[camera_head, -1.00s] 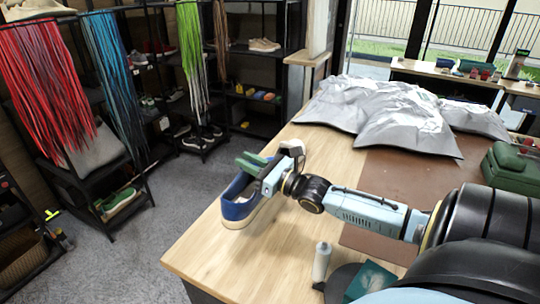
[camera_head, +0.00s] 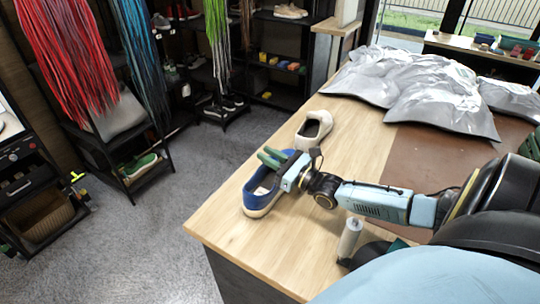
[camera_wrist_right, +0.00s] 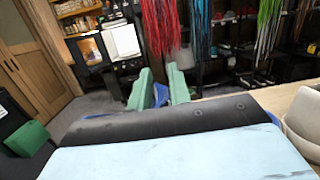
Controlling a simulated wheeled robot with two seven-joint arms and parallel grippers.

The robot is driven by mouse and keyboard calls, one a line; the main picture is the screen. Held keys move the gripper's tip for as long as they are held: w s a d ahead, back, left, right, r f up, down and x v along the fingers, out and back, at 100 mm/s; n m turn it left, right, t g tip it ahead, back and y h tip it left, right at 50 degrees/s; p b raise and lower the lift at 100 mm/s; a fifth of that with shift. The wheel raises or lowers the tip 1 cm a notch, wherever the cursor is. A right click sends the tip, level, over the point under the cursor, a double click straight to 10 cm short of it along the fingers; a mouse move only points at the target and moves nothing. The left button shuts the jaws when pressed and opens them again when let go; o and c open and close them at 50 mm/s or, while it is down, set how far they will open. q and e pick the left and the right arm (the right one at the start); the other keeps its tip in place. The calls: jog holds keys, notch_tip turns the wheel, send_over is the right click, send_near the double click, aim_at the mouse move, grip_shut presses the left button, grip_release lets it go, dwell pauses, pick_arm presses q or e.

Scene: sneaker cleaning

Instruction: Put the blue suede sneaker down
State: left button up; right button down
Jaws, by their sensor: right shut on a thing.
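The blue suede sneaker (camera_head: 262,190), with a pale sole, is at the left edge of the wooden table (camera_head: 240,235). My right gripper (camera_head: 271,160) has its green fingers at the sneaker's upper part and is shut on it. I cannot tell whether the sole rests on the wood. In the right wrist view the two green fingers (camera_wrist_right: 158,90) show with a bit of blue sneaker (camera_wrist_right: 160,95) between them; the rest is hidden behind my gripper body. My left gripper is not in view.
A pale shoe (camera_head: 314,128) stands on the table just behind my right gripper. A white bottle (camera_head: 349,238) stands in front of my arm. Crumpled silver sheets (camera_head: 440,95) cover the back of the table. Racks with shoes and hanging laces stand to the left.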

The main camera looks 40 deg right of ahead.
jog(key=c, duration=1.3)
grip_release()
jog(key=shift+f, duration=0.1)
jog(key=shift+s, duration=0.1)
jog(key=shift+v, duration=3.7)
